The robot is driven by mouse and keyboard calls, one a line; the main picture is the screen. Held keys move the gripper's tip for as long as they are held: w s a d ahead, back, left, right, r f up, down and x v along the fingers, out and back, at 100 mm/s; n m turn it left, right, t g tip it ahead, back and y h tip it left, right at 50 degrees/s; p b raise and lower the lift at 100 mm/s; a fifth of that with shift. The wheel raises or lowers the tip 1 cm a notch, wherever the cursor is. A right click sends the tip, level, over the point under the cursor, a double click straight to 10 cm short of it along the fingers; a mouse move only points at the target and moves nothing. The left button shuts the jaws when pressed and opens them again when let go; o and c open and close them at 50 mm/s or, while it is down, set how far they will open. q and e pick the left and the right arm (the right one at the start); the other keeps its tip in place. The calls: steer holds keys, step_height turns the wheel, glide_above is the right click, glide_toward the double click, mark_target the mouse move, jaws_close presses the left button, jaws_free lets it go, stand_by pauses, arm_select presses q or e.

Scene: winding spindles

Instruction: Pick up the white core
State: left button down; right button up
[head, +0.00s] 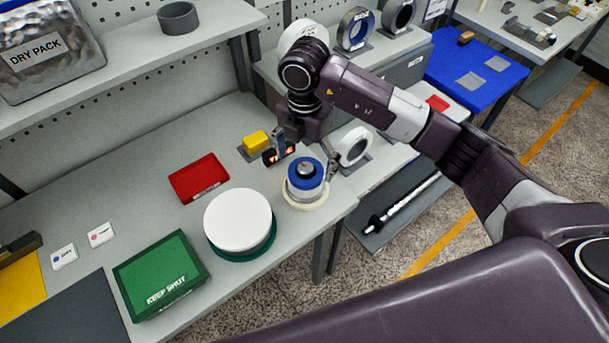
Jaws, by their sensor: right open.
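My right gripper (306,158) is open and points down over a small round stand at the table's right end. The stand carries a blue ring (303,183) around a grey metal post and has a cream base. One finger shows on each side of the post; I cannot tell whether they touch anything. A white ring-shaped core (354,146) stands on edge in a holder just right of the gripper, apart from it. Another white ring (302,34) stands on the back unit, partly hidden by my right arm. My left gripper is out of view.
A white round lid-like disc (238,219) on a green base, a green box (161,275), a red tray (199,179) and a yellow block (257,140) are on the table (130,200). A dark ring (357,28) stands behind my arm. A rod (402,203) lies low on the right.

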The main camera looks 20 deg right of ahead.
steer(key=shift+f+p, duration=0.55)
steer(key=shift+f, duration=0.25)
steer(key=f, duration=0.1)
steer(key=f+p, duration=0.1)
steer(key=f, duration=0.1)
steer(key=shift+w+d+f+p, duration=0.15)
steer(key=shift+w+f+p, duration=0.05)
steer(key=shift+f+p, duration=0.1)
steer(key=shift+f, duration=0.4)
steer(key=shift+c, duration=0.3)
steer(key=c, duration=1.2)
